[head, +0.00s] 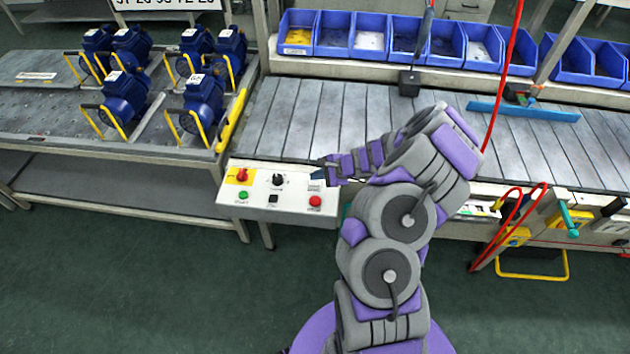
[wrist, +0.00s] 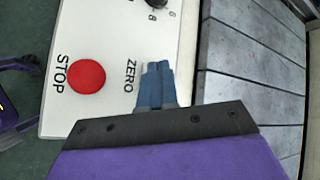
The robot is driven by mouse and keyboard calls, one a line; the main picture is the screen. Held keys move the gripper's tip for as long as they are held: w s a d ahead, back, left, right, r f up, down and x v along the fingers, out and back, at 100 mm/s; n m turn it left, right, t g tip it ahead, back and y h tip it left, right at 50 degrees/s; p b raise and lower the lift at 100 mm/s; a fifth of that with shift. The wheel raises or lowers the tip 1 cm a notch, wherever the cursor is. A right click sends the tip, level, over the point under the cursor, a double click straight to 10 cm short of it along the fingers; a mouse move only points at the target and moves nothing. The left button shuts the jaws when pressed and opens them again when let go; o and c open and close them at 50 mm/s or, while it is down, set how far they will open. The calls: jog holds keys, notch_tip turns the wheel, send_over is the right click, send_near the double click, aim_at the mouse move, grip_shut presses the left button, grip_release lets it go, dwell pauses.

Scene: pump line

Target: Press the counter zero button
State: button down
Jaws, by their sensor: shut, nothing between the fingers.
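The white control panel (head: 258,207) stands at the conveyor's front left corner; its face also fills the left of the wrist view (wrist: 110,30). The printed ZERO label (wrist: 130,77) reads sideways, just left of my gripper's fingertips (wrist: 158,72). No zero button shows; the blue fingers cover the spot beside the label. My gripper (head: 322,173) is shut and empty, over the panel's upper right corner in the head view. I cannot tell whether the tips touch the panel.
A red STOP button (wrist: 87,77) lies left of the label. A black knob (wrist: 158,4) is above. In the head view the panel also has a green button (head: 243,195) and a red-yellow switch (head: 241,175). The slatted conveyor (head: 300,115) lies behind; blue pumps (head: 203,100) stand left.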

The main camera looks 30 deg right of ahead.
aim_at(317, 184)
dwell(0.3)
notch_tip(317, 184, up, 5)
jog(key=p, duration=0.4)
jog(key=shift+r, duration=0.1)
jog(key=shift+a, duration=0.1)
dwell(0.6)
jog(key=a+r+n+g+y, duration=0.25)
jog(key=a+r+n, duration=0.35)
jog(key=a+r, duration=0.7)
jog(key=s+a+r+n+g, duration=0.3)
jog(key=s+a+r+n, duration=0.3)
jog(key=s+a+r, duration=0.3)
jog(key=s+a+r+n+g+h, duration=0.25)
jog(key=s+n, duration=0.25)
jog(key=s, duration=1.1)
jog(key=s+d+r+n+g+h, duration=0.1)
jog(key=s+d+h, duration=0.4)
jog(key=s, duration=0.8)
jog(key=d+r+n, duration=0.1)
jog(key=d, duration=0.1)
jog(key=shift+s+d+r+h, duration=0.15)
jog(key=shift+s+d+h, duration=0.15)
jog(key=shift+s+d, duration=0.1)
